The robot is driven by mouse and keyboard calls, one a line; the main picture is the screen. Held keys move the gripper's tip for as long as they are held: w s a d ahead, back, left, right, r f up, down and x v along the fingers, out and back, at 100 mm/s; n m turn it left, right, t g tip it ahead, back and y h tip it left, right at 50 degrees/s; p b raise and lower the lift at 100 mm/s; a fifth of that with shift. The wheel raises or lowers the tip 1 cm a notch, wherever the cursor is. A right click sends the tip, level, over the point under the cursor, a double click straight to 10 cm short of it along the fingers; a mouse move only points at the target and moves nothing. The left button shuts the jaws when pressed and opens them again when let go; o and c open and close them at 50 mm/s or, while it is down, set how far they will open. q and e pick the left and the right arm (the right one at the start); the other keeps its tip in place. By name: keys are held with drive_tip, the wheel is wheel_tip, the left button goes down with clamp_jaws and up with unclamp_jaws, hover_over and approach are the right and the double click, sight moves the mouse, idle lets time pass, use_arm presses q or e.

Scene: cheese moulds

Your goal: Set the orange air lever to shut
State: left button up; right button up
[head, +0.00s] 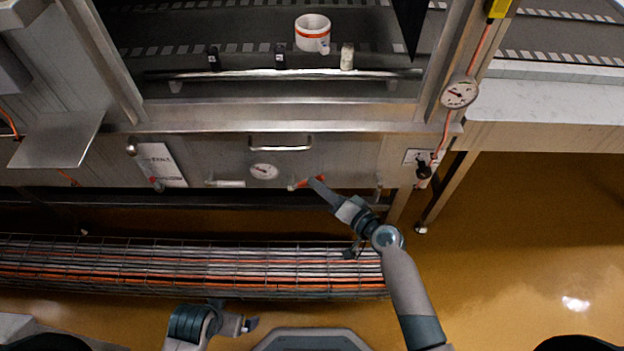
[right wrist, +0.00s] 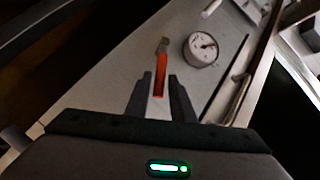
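The orange air lever (head: 308,182) is on the lower front panel of the steel machine, right of a round gauge. In the head view it lies roughly level, partly behind my right gripper (head: 318,186). In the right wrist view the orange lever (right wrist: 160,78) lies just beyond and between the two fingertips of my right gripper (right wrist: 161,82). The fingers are apart, with a gap around the lever's near end; I cannot tell if they touch it. My left gripper (head: 248,324) is low in the head view, away from the panel, and its fingers are not clear.
The gauge (head: 264,171) sits left of the lever, and a white-handled lever (head: 226,183) is further left. A bar handle (head: 280,143) is above. A wire cable tray (head: 190,270) runs low in front of the panel. Open floor is at the right.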

drive_tip(key=shift+x, duration=1.85)
use_arm(q)
drive_tip(key=shift+r, duration=0.2)
drive_tip(key=shift+s, duration=0.15)
use_arm(e)
clamp_jaws()
use_arm(q)
drive_tip(key=shift+s+a, duration=0.1)
drive_tip(key=shift+s, duration=0.05)
